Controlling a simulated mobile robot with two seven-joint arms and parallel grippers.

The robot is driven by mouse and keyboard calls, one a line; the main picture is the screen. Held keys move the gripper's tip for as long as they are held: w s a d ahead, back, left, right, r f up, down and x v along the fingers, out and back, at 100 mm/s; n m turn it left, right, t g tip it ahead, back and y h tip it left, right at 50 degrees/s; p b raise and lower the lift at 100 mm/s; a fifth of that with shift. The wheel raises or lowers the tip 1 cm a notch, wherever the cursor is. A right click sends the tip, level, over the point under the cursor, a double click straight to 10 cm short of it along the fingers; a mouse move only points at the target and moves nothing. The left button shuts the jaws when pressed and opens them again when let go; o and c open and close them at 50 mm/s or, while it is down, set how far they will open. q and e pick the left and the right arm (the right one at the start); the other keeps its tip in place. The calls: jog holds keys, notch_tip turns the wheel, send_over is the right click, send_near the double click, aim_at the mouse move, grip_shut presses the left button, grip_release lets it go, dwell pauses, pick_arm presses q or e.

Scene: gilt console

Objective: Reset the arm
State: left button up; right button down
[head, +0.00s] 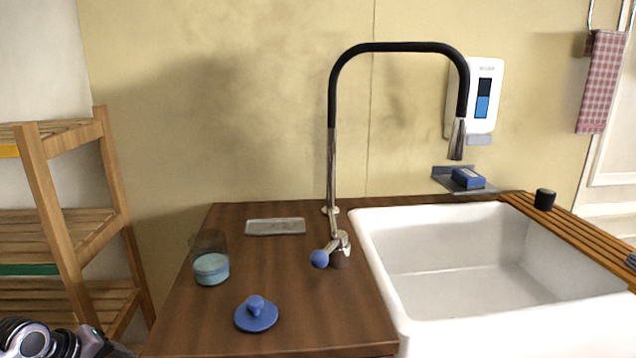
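Part of my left arm shows at the bottom left corner, silver and black, low in front of the wooden shelf. No gripper fingers can be made out on it. My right arm and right gripper are out of the picture. No object is seen in any gripper. The dark wooden counter (300,300) carries a clear glass with pale blue contents (211,268), a round blue lid with a knob (256,315), and a flat grey tray (275,226).
A tall black-and-chrome faucet (332,170) rises beside the white sink (400,320). A slatted board (575,235) with a black cup (544,199) lies at the right. Blue soap (467,178), a dispenser (485,95) and a wooden shelf (60,200) stand around.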

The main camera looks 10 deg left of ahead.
pick_arm(q)
jog(key=s+d+f+m+t, duration=0.25)
jog(key=s+f+m, duration=0.25)
jog(key=s+m, duration=0.45)
jog(key=s+d+f+m+t, duration=0.1)
jog(key=s+d+f+m, duration=0.4)
jog(key=m, duration=0.8)
jog(key=s+d+n+p, duration=0.2)
jog(key=d+n, duration=0.6)
jog(key=d, duration=0.9)
jog(key=shift+s+r+t+p, duration=0.35)
jog(key=shift+s+t+p, duration=0.1)
jog(key=shift+p, duration=0.5)
jog(key=shift+w+a, duration=0.1)
